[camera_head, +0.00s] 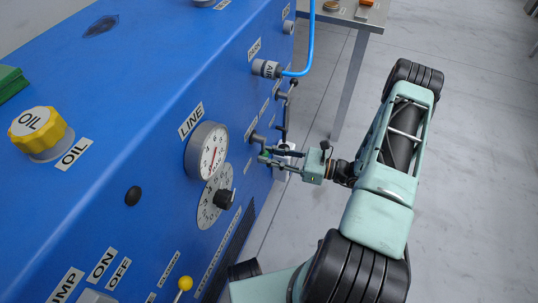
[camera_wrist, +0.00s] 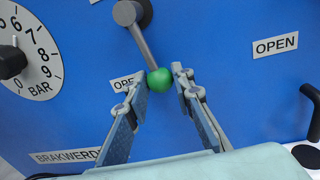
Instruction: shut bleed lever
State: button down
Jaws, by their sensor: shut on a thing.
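A lever with a grey rod (camera_wrist: 143,45) and a green ball knob (camera_wrist: 160,81) hangs from a round grey hub on the blue panel in the wrist view. The rod slants down and to the right. My gripper (camera_wrist: 161,79) is shut on the green knob, with one finger on each side of it. In the head view my gripper (camera_head: 265,156) reaches the panel from the right, and its fingers hide most of the knob. No label naming the bleed lever is readable; one label left of the knob is partly hidden by a finger, and an OPEN label (camera_wrist: 276,45) is to the right.
The blue machine (camera_head: 130,120) fills the left. The LINE gauge (camera_head: 206,152) and a black-knobbed dial (camera_head: 216,198) are beside my gripper. A black handle (camera_wrist: 313,105) is at right in the wrist view. A yellow-knobbed lever (camera_head: 185,284) stands lower. A blue hose (camera_head: 310,45) runs above. Open floor lies right.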

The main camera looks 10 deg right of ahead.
jog(key=shift+w+d, duration=0.1)
jog(key=w+d+n, duration=0.1)
jog(key=n, duration=0.1)
jog(key=w+r+n, duration=0.1)
jog(key=n, duration=0.1)
jog(key=shift+d+b, duration=0.35)
jog(key=w+r+n, duration=0.1)
jog(key=n, duration=0.1)
jog(key=w+d+r+n+h, duration=0.1)
jog(key=r+n, duration=0.1)
jog(key=n, duration=0.1)
jog(key=w+d+r+n, duration=0.1)
jog(key=n, duration=0.2)
jog(key=shift+d+r+h, duration=0.1)
jog(key=shift+r+h, duration=0.2)
jog(key=shift+r, duration=0.05)
jog(key=shift+w+d+r+n+t+p, duration=0.1)
jog(key=shift+r+n+t+p, duration=0.05)
jog(key=shift+r+n, duration=0.55)
jog(key=shift+w+r+n+t+p, duration=0.15)
jog(key=shift+r+n, duration=0.2)
jog(key=shift+n, duration=0.55)
jog(key=c, duration=1.7)
grip_release()
